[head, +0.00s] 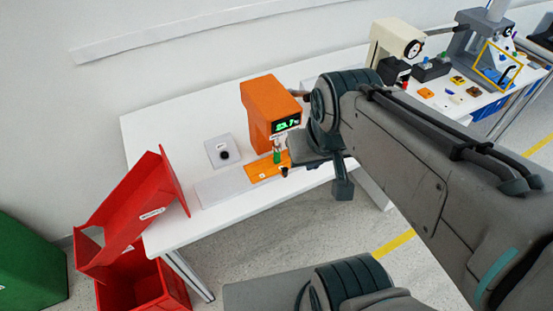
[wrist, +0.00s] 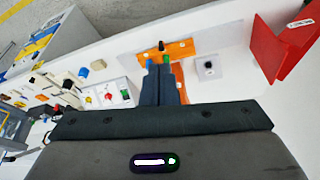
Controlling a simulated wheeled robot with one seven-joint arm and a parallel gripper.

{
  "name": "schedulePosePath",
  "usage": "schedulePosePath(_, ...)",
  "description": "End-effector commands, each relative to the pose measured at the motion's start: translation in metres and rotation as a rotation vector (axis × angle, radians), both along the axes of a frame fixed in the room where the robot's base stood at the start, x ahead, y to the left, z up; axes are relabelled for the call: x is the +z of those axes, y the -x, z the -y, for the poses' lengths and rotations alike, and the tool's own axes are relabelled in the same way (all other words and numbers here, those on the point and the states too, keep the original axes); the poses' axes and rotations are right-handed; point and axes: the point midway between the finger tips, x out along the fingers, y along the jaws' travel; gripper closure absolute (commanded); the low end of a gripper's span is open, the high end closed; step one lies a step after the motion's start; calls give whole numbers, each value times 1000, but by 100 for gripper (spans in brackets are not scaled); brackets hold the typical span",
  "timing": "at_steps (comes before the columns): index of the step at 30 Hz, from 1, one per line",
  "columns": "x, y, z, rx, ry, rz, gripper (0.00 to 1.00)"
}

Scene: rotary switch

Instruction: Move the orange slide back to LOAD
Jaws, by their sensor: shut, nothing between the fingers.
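The orange slide (head: 262,167) lies on a pale flat track at the front of the table, under the overhang of the orange machine (head: 262,108). In the wrist view the slide (wrist: 181,50) shows just beyond my fingertips, with a dark knob (wrist: 161,46) on it. A small green upright piece (head: 277,156) stands beneath the machine's display. My gripper (wrist: 158,65) is shut and empty, its fingertips close to the knob. I cannot tell whether they touch it. In the head view, my wrist hides the fingers and part of the slide's right end. The slide's small labels are unreadable.
The pale track (head: 222,187) is bare left of the slide. A grey plate with a black round knob (head: 224,154) sits behind it. A red bin (head: 140,284) stands off the table's left end. Other devices, including a cream one (head: 396,45), stand at the right.

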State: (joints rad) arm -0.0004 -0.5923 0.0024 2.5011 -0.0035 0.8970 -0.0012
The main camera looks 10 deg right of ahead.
Motion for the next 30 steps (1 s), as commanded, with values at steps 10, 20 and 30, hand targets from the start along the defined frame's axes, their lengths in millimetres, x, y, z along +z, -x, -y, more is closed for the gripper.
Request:
schedulePosePath(10,-2,0,0,-7,-5,-8,74)
schedulePosePath(20,-63,-14,-1,-250,-220,-293,74)
schedulePosePath(30,-134,-44,0,-612,-605,-650,74)
